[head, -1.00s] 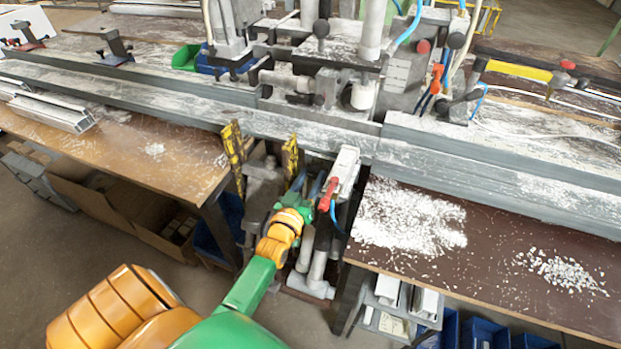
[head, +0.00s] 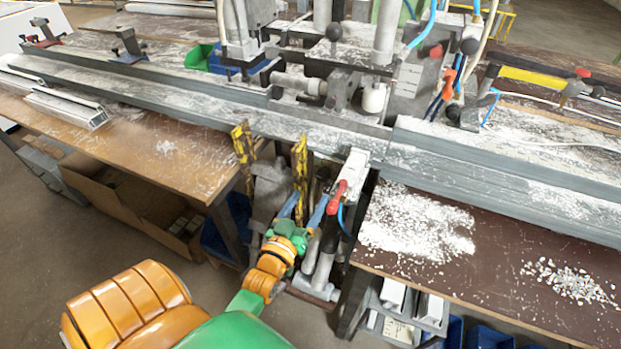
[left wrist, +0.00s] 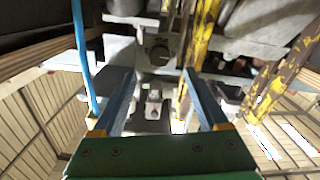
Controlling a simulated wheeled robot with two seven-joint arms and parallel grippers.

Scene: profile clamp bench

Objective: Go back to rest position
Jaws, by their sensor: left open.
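My left gripper (head: 304,203) reaches in from the bottom of the head view. Its two blue fingers point toward the clamp mechanism under the bench edge. In the left wrist view the fingers (left wrist: 158,78) are spread apart with nothing held between them. A grey metal clamp part (left wrist: 155,50) lies beyond the fingertips. The red-handled valve (head: 338,197) stands just right of the gripper in the head view. Worn yellow bars (head: 300,168) stand beyond the gripper. My right gripper is not in view.
The long metal profile bench (head: 190,108) crosses the view. White chips lie on the brown tabletop (head: 500,290) at right. A wooden tabletop (head: 150,160) is at left, with a cardboard box (head: 120,200) below. A blue hose (left wrist: 83,60) runs near the left finger in the wrist view.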

